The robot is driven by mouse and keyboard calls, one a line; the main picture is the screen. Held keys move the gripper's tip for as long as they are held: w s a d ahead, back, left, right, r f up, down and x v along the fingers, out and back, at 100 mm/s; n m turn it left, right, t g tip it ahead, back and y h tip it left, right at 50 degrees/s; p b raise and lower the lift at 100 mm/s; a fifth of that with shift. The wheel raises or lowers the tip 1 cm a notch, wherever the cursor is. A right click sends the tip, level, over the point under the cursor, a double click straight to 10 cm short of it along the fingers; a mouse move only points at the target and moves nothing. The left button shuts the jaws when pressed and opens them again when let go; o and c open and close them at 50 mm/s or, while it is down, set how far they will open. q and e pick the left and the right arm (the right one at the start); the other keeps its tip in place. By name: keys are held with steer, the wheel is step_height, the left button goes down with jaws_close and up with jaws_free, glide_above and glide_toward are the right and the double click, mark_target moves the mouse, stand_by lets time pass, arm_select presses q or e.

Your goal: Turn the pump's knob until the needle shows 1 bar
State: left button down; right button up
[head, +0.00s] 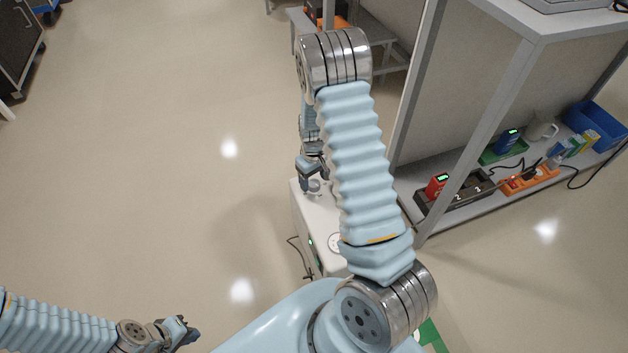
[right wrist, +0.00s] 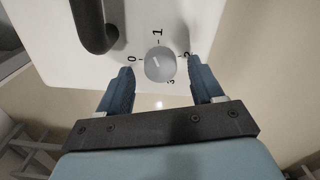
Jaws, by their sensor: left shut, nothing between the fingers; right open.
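The pump (head: 318,222) is a white box on the floor, partly hidden by my right arm. A round white dial (head: 335,242) on its top is partly covered by the arm, and its needle cannot be read. A pale line on the knob points to the upper left. My right gripper (head: 312,186) is open, its fingers (right wrist: 162,88) apart on either side of the knob's near side. My left gripper (head: 184,334) is shut and empty, over the floor.
A dark curved handle (right wrist: 95,28) rises from the panel left of the knob. A grey shelf unit (head: 425,235) stands right of the pump, holding a blue bin (head: 598,122), chargers and an orange power strip (head: 530,180).

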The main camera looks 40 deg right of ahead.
steer(key=shift+f, duration=0.5)
steer(key=shift+c, duration=0.3)
steer(key=c, duration=1)
steer(key=shift+m, duration=1.2)
steer(key=o, duration=1.1)
steer(key=shift+c, duration=0.2)
steer(key=shift+r, duration=0.1)
